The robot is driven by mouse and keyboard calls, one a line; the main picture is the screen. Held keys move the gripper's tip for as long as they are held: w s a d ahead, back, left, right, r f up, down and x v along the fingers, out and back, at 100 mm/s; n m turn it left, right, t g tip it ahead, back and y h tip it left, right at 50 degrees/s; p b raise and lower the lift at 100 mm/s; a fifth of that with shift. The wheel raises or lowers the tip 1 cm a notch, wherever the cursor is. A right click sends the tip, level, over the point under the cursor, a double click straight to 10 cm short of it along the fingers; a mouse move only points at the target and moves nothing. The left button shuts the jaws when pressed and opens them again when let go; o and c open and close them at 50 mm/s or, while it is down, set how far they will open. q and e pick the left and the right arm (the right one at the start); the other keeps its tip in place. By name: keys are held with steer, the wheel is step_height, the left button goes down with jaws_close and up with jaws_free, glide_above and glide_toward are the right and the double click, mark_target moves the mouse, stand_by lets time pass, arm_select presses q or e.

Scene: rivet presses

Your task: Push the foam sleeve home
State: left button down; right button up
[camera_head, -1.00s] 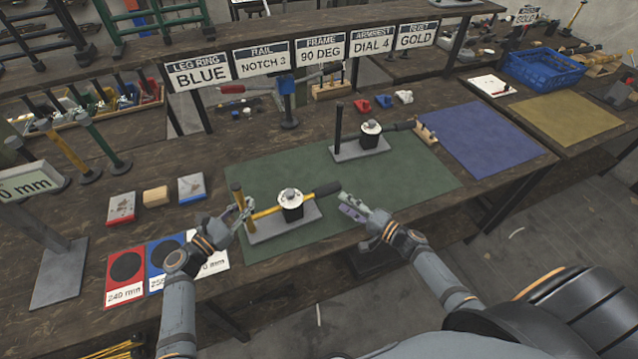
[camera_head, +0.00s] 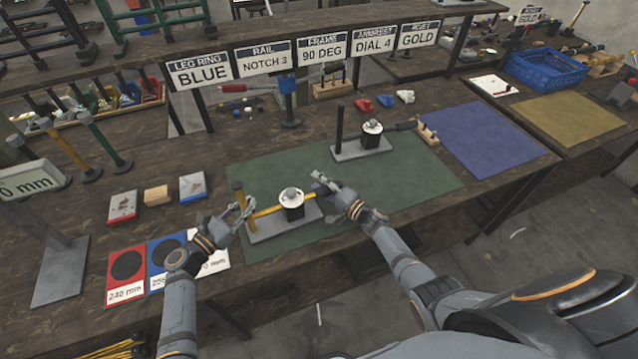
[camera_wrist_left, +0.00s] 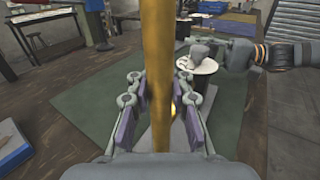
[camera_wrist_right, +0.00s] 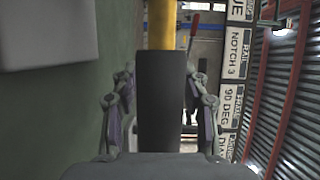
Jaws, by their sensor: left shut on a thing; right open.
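A yellow tube frame (camera_head: 268,211) sits in a grey fixture with a round black holder (camera_head: 292,211) on a base plate (camera_head: 262,233). It has an upright post (camera_head: 238,194) and a bar running right. My left gripper (camera_head: 246,209) is shut on the yellow tube, which fills the middle of the left wrist view (camera_wrist_left: 157,80). The black foam sleeve (camera_wrist_right: 161,100) covers the bar's right end. My right gripper (camera_head: 322,184) is open around it, one finger on each side. In the head view the gripper mostly hides the sleeve.
A second fixture (camera_head: 372,133) with a dark post stands behind on the green mat (camera_head: 420,180). The front right of the green mat is clear.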

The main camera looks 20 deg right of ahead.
mark_target(314, 192)
steer(key=shift+w+a, duration=0.1)
jaws_close()
stand_by(0.3)
steer(key=shift+s+a, duration=0.15)
steer(key=shift+a, duration=0.85)
steer(key=shift+s+a, duration=0.1)
steer(key=shift+a, duration=0.85)
jaws_free()
steer(key=shift+d, duration=0.15)
